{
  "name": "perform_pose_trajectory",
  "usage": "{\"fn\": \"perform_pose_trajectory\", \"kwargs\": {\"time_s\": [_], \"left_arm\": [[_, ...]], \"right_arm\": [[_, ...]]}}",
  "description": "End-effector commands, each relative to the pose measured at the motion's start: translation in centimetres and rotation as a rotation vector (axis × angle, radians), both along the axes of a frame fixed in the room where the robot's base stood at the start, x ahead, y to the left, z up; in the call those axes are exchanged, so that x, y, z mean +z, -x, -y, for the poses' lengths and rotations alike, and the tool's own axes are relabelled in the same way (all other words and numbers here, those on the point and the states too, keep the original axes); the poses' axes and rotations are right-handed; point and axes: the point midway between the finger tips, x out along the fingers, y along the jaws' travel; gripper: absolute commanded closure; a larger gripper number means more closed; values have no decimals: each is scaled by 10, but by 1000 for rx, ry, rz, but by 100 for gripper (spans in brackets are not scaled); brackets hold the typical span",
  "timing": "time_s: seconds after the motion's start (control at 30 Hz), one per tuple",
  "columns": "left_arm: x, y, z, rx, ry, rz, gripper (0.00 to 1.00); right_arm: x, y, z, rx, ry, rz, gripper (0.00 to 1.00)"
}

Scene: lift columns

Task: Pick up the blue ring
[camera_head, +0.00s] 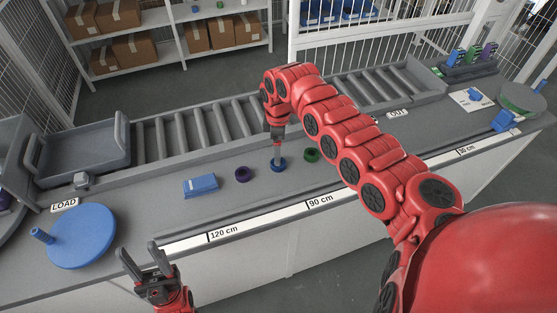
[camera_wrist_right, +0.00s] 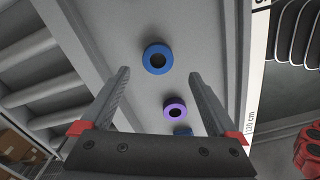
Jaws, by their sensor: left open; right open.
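The blue ring (camera_head: 278,166) lies flat on the grey table between a purple ring (camera_head: 242,174) and a green ring (camera_head: 312,155). My right gripper (camera_head: 277,157) points down over the blue ring; its fingers partly cover it in the head view. In the right wrist view the same blue ring (camera_wrist_right: 148,66) lies centred between the spread fingertips of the right gripper (camera_wrist_right: 159,74), with nothing held. Whether the fingers touch the ring, I cannot tell. My left gripper (camera_head: 138,247) is open and empty at the table's front edge, lower left.
A blue block (camera_head: 200,186) lies left of the purple ring (camera_wrist_right: 175,107). A blue disc (camera_head: 80,238) stands at the left by the LOAD label. A roller conveyor (camera_head: 195,129) runs behind the rings. Bare table surrounds them.

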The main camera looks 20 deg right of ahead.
Motion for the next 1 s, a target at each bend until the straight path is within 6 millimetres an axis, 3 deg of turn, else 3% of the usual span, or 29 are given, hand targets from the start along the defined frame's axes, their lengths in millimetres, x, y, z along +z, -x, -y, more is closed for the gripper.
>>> {"fn": "perform_pose_trajectory", "kwargs": {"time_s": [0.27, 0.53, 0.83, 1.0], "left_arm": [[15, 0, 0, 0, 0, 0, 50], [28, 0, 0, 0, 0, 0, 50], [28, 0, 0, 0, 0, 0, 50], [28, 0, 0, 0, 0, 0, 50]], "right_arm": [[-21, -1, -1, 2, -3, -1, 5], [-60, -2, -1, 2, -3, -3, 5], [-65, -3, 1, 0, -1, 1, 5], [-65, -3, 1, 0, -2, 2, 36]]}}
